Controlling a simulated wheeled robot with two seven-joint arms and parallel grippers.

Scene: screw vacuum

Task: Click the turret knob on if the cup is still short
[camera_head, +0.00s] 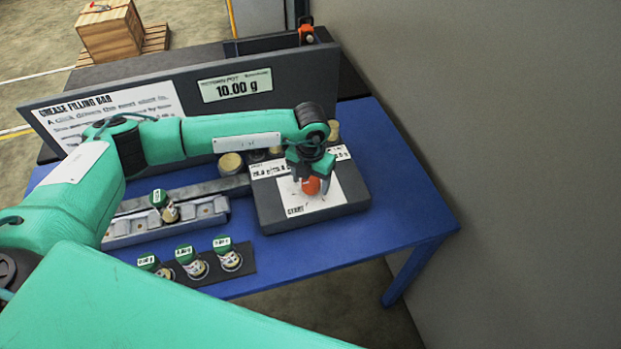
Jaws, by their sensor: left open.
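The orange-red turret knob (311,186) sits on a white panel on top of a dark box (350,194) at the right of the blue table. My left gripper (310,178) points down right at the knob, open, its fingers partly covering it. I cannot tell whether the fingers touch the knob. A display (236,86) on the back board reads 10.00 g. A cup with a green top (163,205) stands at the grey rail (150,226). Which cup the task means is unclear. My right gripper is not in view.
Several green-labelled cups (228,254) stand on a dark strip at the table's front. Round tins (230,164) stand behind the rail, partly hidden by my arm. The blue table (400,210) is bare at the right, near a grey wall. A sign board (110,112) stands behind.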

